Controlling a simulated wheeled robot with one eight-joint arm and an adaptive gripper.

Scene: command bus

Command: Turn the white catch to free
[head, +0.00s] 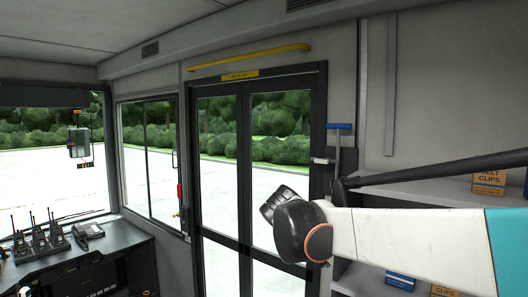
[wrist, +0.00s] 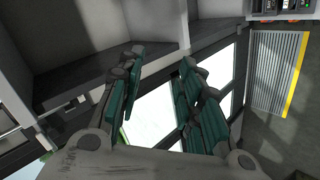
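A small pale catch (head: 322,160) shows at the right side of the dark door frame in the head view, beside a grey upright bar with a blue grip (head: 339,126) on top. It may be the white catch; its setting is too small to read. My gripper (head: 283,202) is in front of the glass door, lower and left of the catch in the picture, and apart from it. In the wrist view my gripper (wrist: 165,60) has its two teal-padded fingers spread with nothing between them. I cannot make out the catch in the wrist view.
The glass double door (head: 245,160) is shut, with a yellow rail (head: 250,56) above it. Shelves with an orange box (head: 489,183) and a blue box (head: 400,281) stand at right, behind my arm. A desk with radios (head: 38,235) is at left.

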